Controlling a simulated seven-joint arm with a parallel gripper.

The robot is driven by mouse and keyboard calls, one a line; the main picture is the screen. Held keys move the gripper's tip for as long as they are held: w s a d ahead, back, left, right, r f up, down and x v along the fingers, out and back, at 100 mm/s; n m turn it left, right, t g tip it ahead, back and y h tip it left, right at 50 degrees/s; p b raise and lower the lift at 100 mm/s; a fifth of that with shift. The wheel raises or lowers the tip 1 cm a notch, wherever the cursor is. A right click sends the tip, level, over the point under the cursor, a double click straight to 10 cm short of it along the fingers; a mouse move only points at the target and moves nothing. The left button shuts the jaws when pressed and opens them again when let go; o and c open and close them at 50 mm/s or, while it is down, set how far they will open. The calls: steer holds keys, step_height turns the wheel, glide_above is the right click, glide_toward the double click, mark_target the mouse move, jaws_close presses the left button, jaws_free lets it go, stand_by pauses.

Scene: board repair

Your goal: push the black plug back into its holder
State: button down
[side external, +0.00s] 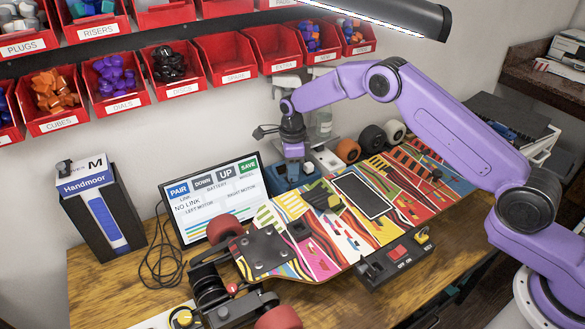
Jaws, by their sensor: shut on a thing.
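My gripper (293,155) points down at the back edge of the board, just above or at a blue block (284,184). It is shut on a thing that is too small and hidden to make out. I cannot clearly pick out the black plug. The blue block has a small white piece (308,168) at its right side and may be the holder. Whether anything is seated in it under my fingers cannot be told.
The colourful board (300,205) fills the bench middle. A screen (212,200) reading "NO LINK" and a Handmoor box (95,210) stand left. A black switch box (395,260) is in front. Wheels (372,139) stand behind; red bins (120,85) hang above.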

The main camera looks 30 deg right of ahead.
steer(key=shift+f, duration=0.15)
steer(key=c, duration=0.6)
jaws_free()
steer(key=shift+r, duration=1.55)
steer(key=shift+r, duration=3)
